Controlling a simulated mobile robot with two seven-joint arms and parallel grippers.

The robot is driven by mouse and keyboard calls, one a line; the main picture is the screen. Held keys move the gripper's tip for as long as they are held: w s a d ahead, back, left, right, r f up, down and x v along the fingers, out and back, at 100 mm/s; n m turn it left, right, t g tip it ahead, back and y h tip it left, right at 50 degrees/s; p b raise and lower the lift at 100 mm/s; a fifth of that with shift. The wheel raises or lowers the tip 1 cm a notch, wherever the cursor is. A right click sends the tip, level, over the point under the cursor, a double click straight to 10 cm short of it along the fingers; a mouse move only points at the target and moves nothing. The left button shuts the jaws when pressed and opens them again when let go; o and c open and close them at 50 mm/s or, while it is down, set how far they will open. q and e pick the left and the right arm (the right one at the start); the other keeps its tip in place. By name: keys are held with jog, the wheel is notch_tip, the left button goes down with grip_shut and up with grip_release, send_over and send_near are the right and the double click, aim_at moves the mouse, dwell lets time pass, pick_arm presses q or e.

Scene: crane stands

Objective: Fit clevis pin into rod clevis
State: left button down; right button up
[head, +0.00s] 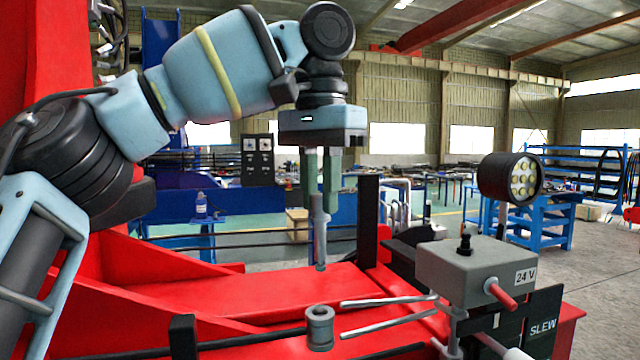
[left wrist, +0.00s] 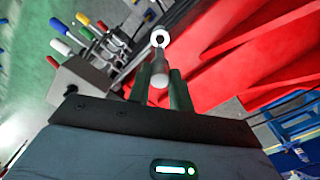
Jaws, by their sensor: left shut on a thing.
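My left gripper (head: 324,196) points straight down from above and is shut on the clevis pin (head: 320,240). The pin is a grey, roughly upright rod, with its lower end in free air. In the left wrist view, the pin (left wrist: 158,76) sits between the green fingers. The rod clevis (head: 320,330) is a grey, round-topped piece with a hole, low in the head view, below the pin and apart from it. It shows as a pale ring with a dark hole in the left wrist view (left wrist: 160,38), beyond the pin's end. My right gripper is not in view.
A grey control box (head: 476,262) marked 24 V, with a black knob and red lever, stands right of the clevis. A round lamp (head: 510,178) rises behind it. A dark upright post (head: 368,222) stands just right of the pin. Red steelwork (head: 270,310) lies below.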

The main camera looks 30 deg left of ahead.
aim_at(319, 260)
pick_arm(q)
jog(key=shift+f, duration=2.45)
jog(key=shift+f, duration=4.05)
jog(key=c, duration=1.2)
grip_release()
jog(key=shift+r, duration=2.5)
jog(key=shift+r, duration=0.1)
jog(key=shift+r, duration=3.8)
